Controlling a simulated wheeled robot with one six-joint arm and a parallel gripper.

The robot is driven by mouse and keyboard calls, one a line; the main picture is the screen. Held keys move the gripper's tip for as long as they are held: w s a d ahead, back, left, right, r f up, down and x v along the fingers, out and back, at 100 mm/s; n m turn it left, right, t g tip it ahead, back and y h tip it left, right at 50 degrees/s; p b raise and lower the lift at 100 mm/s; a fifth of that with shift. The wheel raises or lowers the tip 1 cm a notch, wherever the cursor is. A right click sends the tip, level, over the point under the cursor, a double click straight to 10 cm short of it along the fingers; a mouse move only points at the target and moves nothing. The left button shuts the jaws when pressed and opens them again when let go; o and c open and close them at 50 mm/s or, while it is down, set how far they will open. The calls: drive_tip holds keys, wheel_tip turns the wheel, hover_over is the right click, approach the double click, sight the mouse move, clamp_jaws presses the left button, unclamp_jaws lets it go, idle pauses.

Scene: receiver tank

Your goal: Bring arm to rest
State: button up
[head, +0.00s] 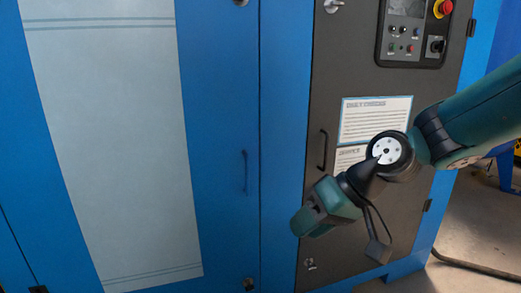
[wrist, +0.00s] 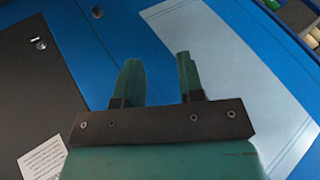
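My arm (head: 475,115) comes in from the right in the head view, green with dark joints. It bends in front of the dark grey door (head: 312,140) of a blue cabinet (head: 225,125). My gripper (wrist: 158,78) shows in the wrist view with its two green fingers apart and nothing between them. In the head view the arm's green end points down and left in front of the door, and the fingers cannot be made out there. Whether the arm touches the door cannot be told.
A control panel (head: 412,30) with a red emergency button (head: 443,8) is at the upper right. Notice sheets (head: 375,118) are behind the arm. The door has a handle (head: 322,150). A pale strip (head: 120,140) runs down the left. A cable (head: 475,267) lies on the floor.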

drive_tip(key=s+d+r+n+g+h, duration=0.1)
drive_tip(key=s+d+h, duration=0.15)
drive_tip(key=s, duration=0.65)
drive_tip(key=s+d+r+n+g+h, duration=0.15)
drive_tip(key=s+d, duration=0.25)
drive_tip(key=s, duration=0.6)
wheel_tip(320, 180, up, 28)
drive_tip(key=p, duration=2.8)
drive_tip(key=shift+w+r+m+t, duration=0.15)
drive_tip(key=shift+w+m+t, duration=0.25)
drive_tip(key=shift+m+t, duration=0.05)
drive_tip(key=shift+o, duration=0.2)
